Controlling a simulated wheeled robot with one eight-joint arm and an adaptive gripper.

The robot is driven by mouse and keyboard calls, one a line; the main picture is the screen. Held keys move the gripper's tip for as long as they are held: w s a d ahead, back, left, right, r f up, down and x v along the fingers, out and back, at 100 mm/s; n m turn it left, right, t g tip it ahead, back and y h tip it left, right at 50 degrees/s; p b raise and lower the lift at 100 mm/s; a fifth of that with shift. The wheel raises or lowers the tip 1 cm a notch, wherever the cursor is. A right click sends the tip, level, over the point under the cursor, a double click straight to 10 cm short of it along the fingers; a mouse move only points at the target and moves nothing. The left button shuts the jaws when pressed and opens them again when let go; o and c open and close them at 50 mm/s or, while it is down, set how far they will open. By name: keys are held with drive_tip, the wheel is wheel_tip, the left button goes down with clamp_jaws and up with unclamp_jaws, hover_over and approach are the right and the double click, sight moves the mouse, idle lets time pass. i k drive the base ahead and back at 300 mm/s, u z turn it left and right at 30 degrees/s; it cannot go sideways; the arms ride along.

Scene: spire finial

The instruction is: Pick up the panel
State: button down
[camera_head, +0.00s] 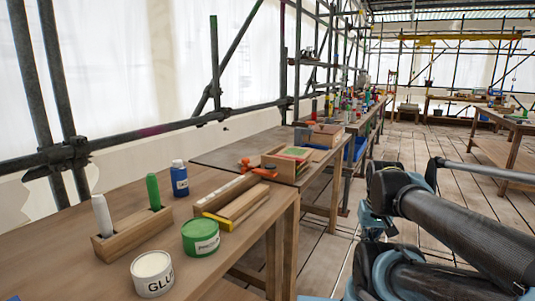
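I cannot tell for certain which thing is the panel. A flat wooden piece (245,203) lies on the near workbench (120,200), alongside a longer wooden block (228,190) and a yellow strip (217,221). A green-topped flat piece (295,153) lies in or on a wooden box on the bench behind. Nothing of mine touches any of these. My dark arm links fill the lower right, beyond the bench edge. My gripper is not visible.
On the near bench stand a glue tub (152,274), a green tin (201,238), a blue bottle (180,180) and a wooden holder (132,235) with white and green sticks. Orange clamps (262,170) lie behind. Scaffold poles line the left. Open plank floor (420,150) lies right of the benches.

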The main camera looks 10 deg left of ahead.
sight(300, 155)
drive_tip(key=u, duration=1.6)
drive_tip(key=k, duration=1.85)
drive_tip(key=z, duration=0.5)
drive_tip(key=i, duration=1.7)
